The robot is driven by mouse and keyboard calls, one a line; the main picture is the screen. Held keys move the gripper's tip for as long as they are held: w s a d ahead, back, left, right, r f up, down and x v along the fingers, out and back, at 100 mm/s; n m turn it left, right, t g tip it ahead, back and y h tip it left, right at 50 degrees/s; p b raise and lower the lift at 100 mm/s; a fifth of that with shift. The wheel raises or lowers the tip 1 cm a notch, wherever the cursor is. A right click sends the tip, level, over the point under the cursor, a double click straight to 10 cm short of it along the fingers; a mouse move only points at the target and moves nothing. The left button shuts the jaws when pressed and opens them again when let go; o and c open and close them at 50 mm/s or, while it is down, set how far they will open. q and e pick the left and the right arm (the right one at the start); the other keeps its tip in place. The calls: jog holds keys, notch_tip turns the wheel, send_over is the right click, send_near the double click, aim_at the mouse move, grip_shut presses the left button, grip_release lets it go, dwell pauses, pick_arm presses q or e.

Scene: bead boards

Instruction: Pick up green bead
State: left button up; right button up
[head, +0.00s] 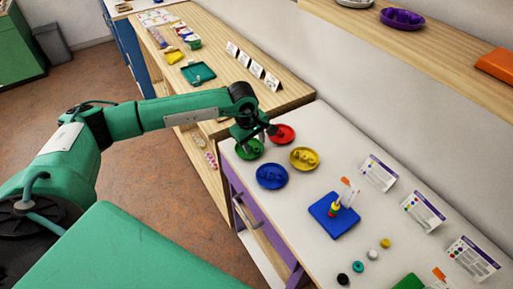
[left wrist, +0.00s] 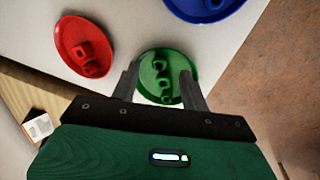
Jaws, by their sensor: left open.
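Several green beads (left wrist: 161,80) lie in a round green dish (left wrist: 146,60) in the left wrist view. The dish also shows at the left end of the white table in the head view (head: 257,153), partly hidden by my gripper. My left gripper (left wrist: 160,75) is open and empty, its fingers over the dish, one on each side of the beads. In the head view the left gripper (head: 256,136) is just above the green dish. I cannot tell how far the fingertips are above the beads. My right gripper is not in view.
Close by are a red dish (head: 291,131), a yellow dish (head: 315,154) and a blue dish (head: 260,183) with beads. A blue board (head: 343,223) with a beaded peg stands farther right. Loose beads, including a black one (head: 343,279), lie in front of cards.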

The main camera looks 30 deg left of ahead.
aim_at(256, 151)
pick_arm(q)
jog(key=shift+w+f, duration=0.2)
jog(key=shift+f, duration=0.8)
jog(key=shift+s+f, duration=0.1)
jog(key=shift+f, duration=0.1)
jog(key=shift+d+f, duration=0.1)
jog(key=c, duration=1)
jog(key=shift+s, duration=0.1)
grip_shut()
